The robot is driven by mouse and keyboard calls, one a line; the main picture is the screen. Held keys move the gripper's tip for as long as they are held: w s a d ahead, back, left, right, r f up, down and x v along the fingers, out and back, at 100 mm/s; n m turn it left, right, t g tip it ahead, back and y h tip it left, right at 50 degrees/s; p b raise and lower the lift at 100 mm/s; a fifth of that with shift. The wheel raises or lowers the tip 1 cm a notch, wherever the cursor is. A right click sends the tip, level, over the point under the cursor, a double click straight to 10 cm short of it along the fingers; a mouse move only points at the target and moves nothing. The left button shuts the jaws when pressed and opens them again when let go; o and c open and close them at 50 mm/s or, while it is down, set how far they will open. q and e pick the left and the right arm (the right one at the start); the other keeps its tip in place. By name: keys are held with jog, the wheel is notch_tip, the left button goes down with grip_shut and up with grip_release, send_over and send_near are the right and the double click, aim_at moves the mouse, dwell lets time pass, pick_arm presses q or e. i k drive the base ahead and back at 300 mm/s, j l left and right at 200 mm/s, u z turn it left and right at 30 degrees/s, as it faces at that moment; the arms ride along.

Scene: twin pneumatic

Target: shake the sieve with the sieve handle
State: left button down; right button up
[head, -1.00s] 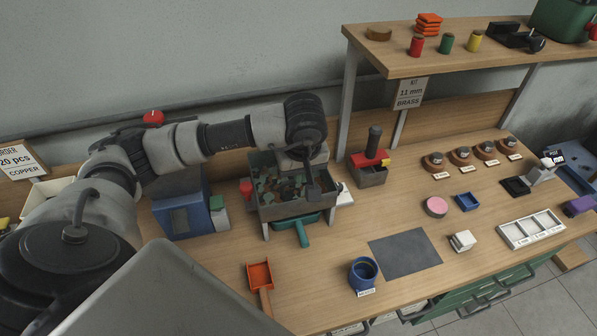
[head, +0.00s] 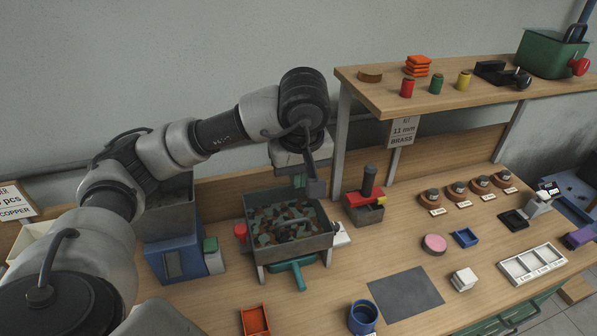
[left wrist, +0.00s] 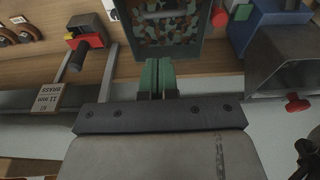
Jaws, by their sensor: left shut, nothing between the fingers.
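The sieve (head: 322,243) is a grey open box on legs, filled with mixed copper, green and dark pieces. It also shows at the top of the left wrist view (left wrist: 190,50). A teal handle (head: 299,281) sticks out low at its front; I cannot tell whether it belongs to the sieve or to a tray beneath. A small dark part is at its right wall. My left gripper (head: 299,181) is above the sieve's back edge, apart from it. Its green fingers (left wrist: 157,80) are together and empty. My right gripper is not in view.
A blue machine (head: 175,258) stands left of the sieve. A red-topped grey box (head: 365,205) stands right, beside the shelf post (head: 344,145). The grey mat (head: 405,292) is bare.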

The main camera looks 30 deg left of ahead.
aim_at(241, 229)
jog(key=k+l, duration=1.1)
jog(key=k, duration=0.2)
